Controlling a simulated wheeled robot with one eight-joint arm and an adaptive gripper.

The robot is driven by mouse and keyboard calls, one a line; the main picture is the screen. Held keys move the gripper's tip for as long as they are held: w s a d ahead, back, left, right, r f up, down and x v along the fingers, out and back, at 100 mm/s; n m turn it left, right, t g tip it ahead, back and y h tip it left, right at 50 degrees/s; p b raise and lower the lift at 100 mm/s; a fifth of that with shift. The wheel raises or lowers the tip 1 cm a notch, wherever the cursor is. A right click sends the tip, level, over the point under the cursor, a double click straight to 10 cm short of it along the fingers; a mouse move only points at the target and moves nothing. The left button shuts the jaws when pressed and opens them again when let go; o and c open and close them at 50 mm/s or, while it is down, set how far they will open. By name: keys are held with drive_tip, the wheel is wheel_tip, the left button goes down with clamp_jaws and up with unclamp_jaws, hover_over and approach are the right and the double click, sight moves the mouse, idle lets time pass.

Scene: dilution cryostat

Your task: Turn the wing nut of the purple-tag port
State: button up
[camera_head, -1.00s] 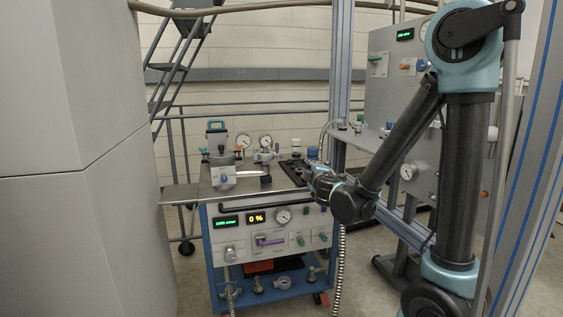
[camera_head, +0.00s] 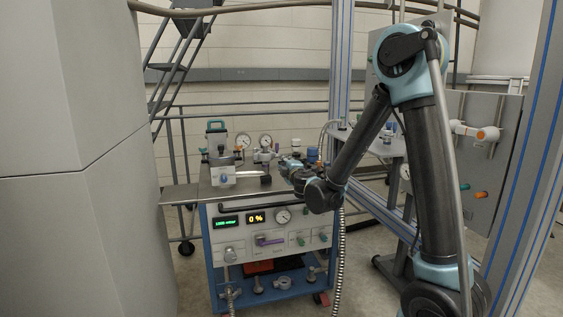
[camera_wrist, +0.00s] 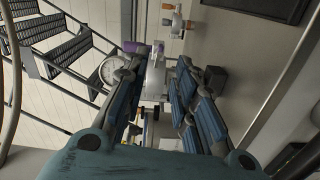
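In the wrist view my gripper (camera_wrist: 160,105) is open, its two blue-padded fingers well apart. A purple patch (camera_wrist: 135,47), likely the purple tag, shows beyond the left finger's tip. A pale metal fitting (camera_wrist: 155,78) shows between the fingers, partly covered by the left one; I cannot tell whether either finger touches it. The wing nut's shape is not clear. In the head view my gripper (camera_head: 287,164) is over the right part of the cart top, and my own arm hides much of the port area.
A dark block (camera_wrist: 215,78) is right of the fingers in the wrist view. A frame post (camera_head: 341,70) stands behind my arm.

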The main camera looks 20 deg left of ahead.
drive_tip(key=x, duration=0.7)
drive_tip(key=shift+w+a, duration=0.1)
drive_tip(key=shift+w, duration=0.05)
clamp_jaws()
